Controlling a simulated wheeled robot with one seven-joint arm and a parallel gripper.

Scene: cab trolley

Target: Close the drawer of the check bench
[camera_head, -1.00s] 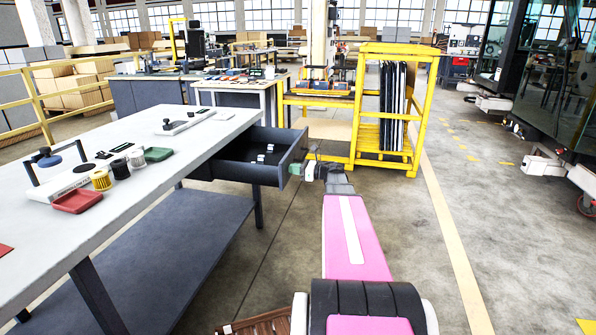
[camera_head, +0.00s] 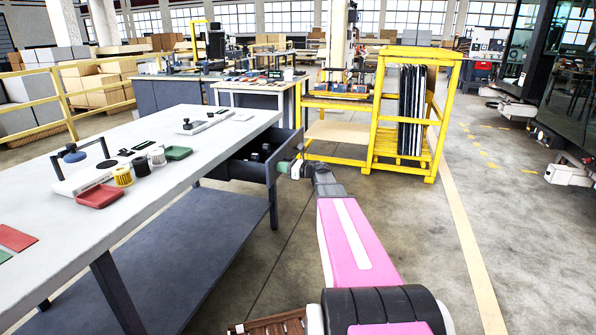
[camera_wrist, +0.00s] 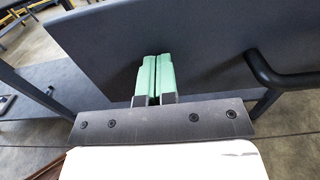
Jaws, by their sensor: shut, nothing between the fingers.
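The check bench (camera_head: 160,140) has a light top and a dark drawer (camera_head: 245,168) standing partly out under its right end. The drawer's front panel (camera_head: 288,150) shows at its outer end; in the wrist view the panel (camera_wrist: 200,45) fills much of the picture. A dark bar handle (camera_wrist: 275,85) is on the panel, to the right of my fingers. My gripper (camera_head: 284,167) is shut and empty. In the wrist view its green fingers (camera_wrist: 155,75) lie together, tips at the panel; I cannot tell for certain whether they touch it.
Dark small items lie in the drawer, partly hidden. The benchtop holds a red tray (camera_head: 99,196), a green tray (camera_head: 178,153) and small containers. A lower shelf (camera_head: 170,240) lies beneath.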

